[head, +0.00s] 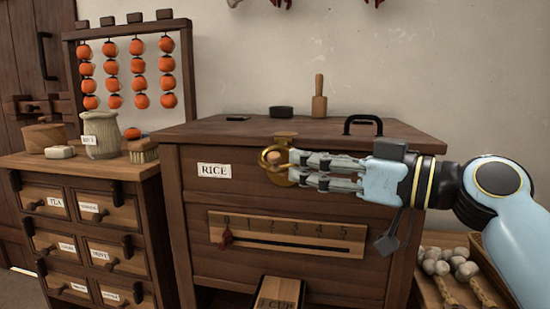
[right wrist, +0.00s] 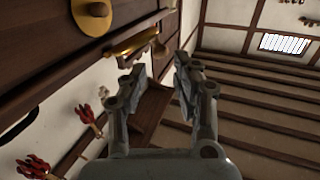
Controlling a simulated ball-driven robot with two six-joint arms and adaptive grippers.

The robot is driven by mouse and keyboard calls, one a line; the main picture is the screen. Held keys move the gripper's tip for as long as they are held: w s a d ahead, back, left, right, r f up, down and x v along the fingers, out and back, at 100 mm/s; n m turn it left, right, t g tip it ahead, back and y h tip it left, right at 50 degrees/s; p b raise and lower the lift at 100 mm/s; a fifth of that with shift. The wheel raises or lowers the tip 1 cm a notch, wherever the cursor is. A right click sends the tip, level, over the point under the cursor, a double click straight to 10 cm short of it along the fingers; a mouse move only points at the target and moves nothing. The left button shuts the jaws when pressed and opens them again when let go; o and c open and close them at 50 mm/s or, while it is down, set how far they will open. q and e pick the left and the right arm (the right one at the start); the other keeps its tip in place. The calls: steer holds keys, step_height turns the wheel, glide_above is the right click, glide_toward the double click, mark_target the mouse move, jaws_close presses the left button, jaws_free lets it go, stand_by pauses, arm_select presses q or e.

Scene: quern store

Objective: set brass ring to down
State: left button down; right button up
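The brass ring (head: 264,158) is on the upper front of the dark wooden RICE chest (head: 330,192), by a round brass plate (head: 284,182). My right gripper (head: 293,167) is beside the ring, with its fingers pointing left across the plate and partly hiding it. In the right wrist view, the ring (right wrist: 132,44) shows edge-on as a brass bar just beyond the fingertips, and the plate (right wrist: 88,18) is at the upper left. The right gripper (right wrist: 157,70) has a clear gap between its fingers and holds nothing visible. I cannot tell whether a finger touches the ring. My left gripper is not in view.
A black handle (head: 363,122), a wooden pestle-like piece (head: 319,97) and a dark block (head: 282,112) are on the chest top. A slider scale (head: 286,233) is below.

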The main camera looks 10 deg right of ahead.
mark_target(280, 159)
steer(key=x, duration=0.6)
steer(key=shift+w+a, duration=0.2)
steer(key=shift+a, duration=0.15)
steer(key=shift+c, duration=0.4)
jaws_close()
